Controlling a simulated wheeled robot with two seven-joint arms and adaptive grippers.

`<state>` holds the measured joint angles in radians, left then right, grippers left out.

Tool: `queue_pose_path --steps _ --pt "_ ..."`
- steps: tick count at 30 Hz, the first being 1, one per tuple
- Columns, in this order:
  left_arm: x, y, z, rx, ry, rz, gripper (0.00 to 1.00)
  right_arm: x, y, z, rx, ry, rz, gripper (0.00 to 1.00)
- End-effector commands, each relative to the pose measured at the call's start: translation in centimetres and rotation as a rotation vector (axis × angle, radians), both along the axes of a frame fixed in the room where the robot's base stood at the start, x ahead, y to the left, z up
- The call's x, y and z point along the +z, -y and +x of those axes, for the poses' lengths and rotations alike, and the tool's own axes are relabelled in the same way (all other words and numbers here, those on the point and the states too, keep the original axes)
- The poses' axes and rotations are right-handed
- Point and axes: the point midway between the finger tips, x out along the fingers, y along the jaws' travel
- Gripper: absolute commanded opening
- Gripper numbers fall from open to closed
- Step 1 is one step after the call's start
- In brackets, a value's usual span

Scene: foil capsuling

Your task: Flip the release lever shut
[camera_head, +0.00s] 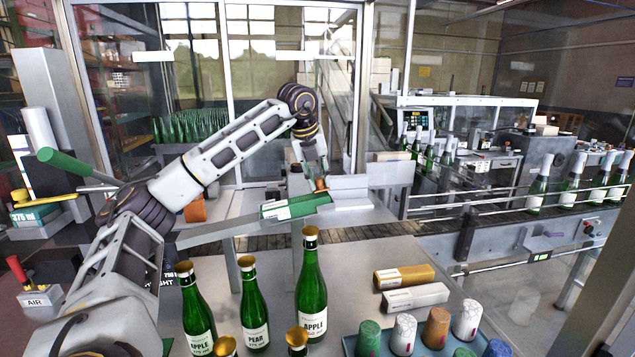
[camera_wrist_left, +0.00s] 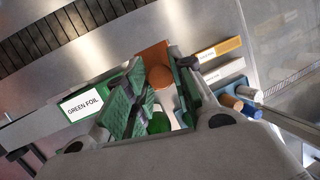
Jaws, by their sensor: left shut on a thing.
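My left gripper (camera_head: 318,176) is at the far end of the work table, low over the green foil magazine (camera_head: 296,206). An orange piece with a rounded end (camera_head: 320,185) sits at its fingertips; I take this to be the release lever, though the view is small. In the left wrist view the orange piece (camera_wrist_left: 158,76) shows between the two finger pads, and the gripper is shut on it. The lever's base is hidden. My right gripper is out of view.
Green bottles with gold caps (camera_head: 311,285) stand at the front of the table. Two small boxes (camera_head: 405,275) and a blue tray of capped cylinders (camera_head: 350,345) are to the right. A green-handled bar (camera_head: 70,163) and a red AIR knob (camera_head: 17,269) are at left.

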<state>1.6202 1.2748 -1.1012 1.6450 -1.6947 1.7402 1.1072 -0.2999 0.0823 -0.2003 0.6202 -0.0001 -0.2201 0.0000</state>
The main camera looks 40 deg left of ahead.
Motion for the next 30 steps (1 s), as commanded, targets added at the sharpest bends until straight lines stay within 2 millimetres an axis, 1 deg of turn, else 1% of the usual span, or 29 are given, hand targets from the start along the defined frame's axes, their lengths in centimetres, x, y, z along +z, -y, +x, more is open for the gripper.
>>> queue_pose_path --steps 1,3,8,12,14,19,22,26,30 --pt "-0.5 0.2 -0.1 0.002 0.013 0.016 0.0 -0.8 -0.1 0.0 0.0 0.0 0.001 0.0" --pt "-0.6 0.3 -0.1 0.006 0.03 0.038 0.0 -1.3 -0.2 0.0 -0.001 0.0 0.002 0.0" --pt "-0.8 0.5 -0.3 0.018 0.066 0.084 0.0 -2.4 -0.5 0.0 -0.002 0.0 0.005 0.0" --pt "-0.9 0.7 -0.4 0.024 0.092 0.116 0.0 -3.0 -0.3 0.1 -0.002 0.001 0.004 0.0" --pt "-0.9 0.8 -0.4 0.026 0.101 0.127 0.0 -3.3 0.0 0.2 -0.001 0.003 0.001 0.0" --pt "-1.0 0.8 -0.4 0.032 0.116 0.147 0.0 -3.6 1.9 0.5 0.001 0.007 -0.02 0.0" --pt "-1.0 0.9 -0.5 0.034 0.121 0.153 0.01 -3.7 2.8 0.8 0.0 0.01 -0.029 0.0" --pt "-1.0 0.9 -0.5 0.034 0.123 0.157 0.01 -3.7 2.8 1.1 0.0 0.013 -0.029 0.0" --pt "-1.0 0.9 -0.5 0.034 0.122 0.158 0.01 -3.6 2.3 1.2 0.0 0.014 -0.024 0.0"
